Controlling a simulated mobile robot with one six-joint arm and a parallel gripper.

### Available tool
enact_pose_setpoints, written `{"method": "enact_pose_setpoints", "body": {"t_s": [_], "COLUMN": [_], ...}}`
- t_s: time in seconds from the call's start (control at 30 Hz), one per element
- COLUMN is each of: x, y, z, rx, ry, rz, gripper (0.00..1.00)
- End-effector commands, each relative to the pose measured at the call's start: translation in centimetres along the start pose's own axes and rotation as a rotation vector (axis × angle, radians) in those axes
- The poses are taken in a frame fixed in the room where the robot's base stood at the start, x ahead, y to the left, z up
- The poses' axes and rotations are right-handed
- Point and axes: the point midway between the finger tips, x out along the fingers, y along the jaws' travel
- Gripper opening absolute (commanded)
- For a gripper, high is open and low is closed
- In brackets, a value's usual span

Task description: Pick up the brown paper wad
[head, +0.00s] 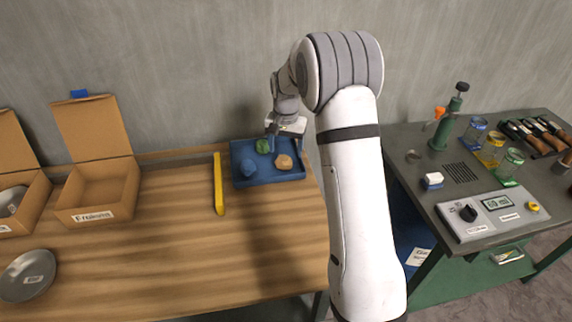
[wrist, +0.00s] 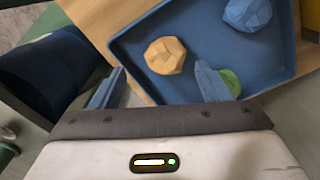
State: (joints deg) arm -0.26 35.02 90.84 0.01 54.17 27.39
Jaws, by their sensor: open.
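The brown paper wad (head: 284,161) lies at the right side of a blue tray (head: 262,179) on the wooden bench. It also shows in the wrist view (wrist: 165,55), a crumpled tan lump resting on the tray floor. My gripper (head: 287,139) is above the tray's back right part. In the wrist view its two blue fingers (wrist: 158,85) are spread apart with nothing between them, and the wad lies beyond their tips. A green wad (head: 263,146) lies at the tray's back, partly hidden behind a finger in the wrist view. A blue wad (head: 248,169) lies at the tray's left.
A yellow bar (head: 218,184) lies left of the tray. Open cardboard boxes (head: 98,192) and a metal bowl (head: 28,275) are further left. A bench with a control panel (head: 492,213) and jars stands right. The bench front is clear.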

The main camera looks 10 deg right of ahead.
Motion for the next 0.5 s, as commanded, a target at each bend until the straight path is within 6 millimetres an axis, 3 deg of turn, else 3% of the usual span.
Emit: {"method": "enact_pose_setpoints", "body": {"t_s": [0.5], "x": [6.2], "y": [-0.7], "z": [-0.4], "rx": [-0.003], "ry": [-0.001], "rz": [0.001], "gripper": [0.7]}}
